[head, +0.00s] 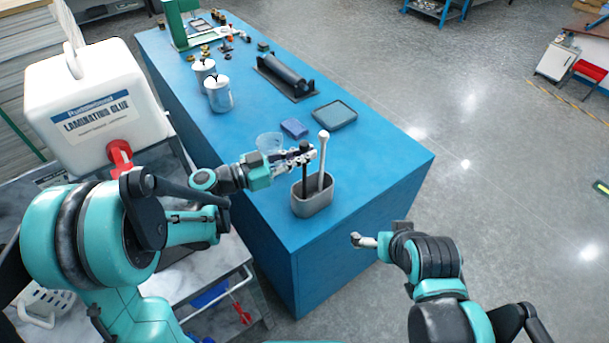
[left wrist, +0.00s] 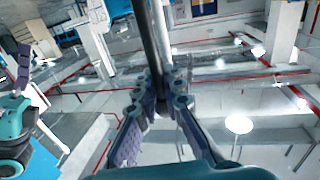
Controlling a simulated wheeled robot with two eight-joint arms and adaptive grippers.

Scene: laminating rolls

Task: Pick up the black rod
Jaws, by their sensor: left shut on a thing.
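The black rod (head: 304,177) stands upright in a grey holder (head: 312,205) on the blue table. A white rod (head: 322,160) with a round top stands in the same holder, just right of it. My left gripper (head: 302,153) is shut on the black rod near its upper end. In the left wrist view the dark rod (left wrist: 147,45) runs up from between the fingers (left wrist: 153,95). The black rod's lower end is hidden inside the holder. My right gripper (head: 360,240) is off the table's right side, away from both rods; its finger opening is unclear.
A clear cup (head: 270,143) is beside my left gripper. A blue block (head: 294,128), a dark tray (head: 335,115), a roller on a stand (head: 285,75) and metal cans (head: 218,95) are farther back on the table (head: 385,155). The table's right part is clear.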

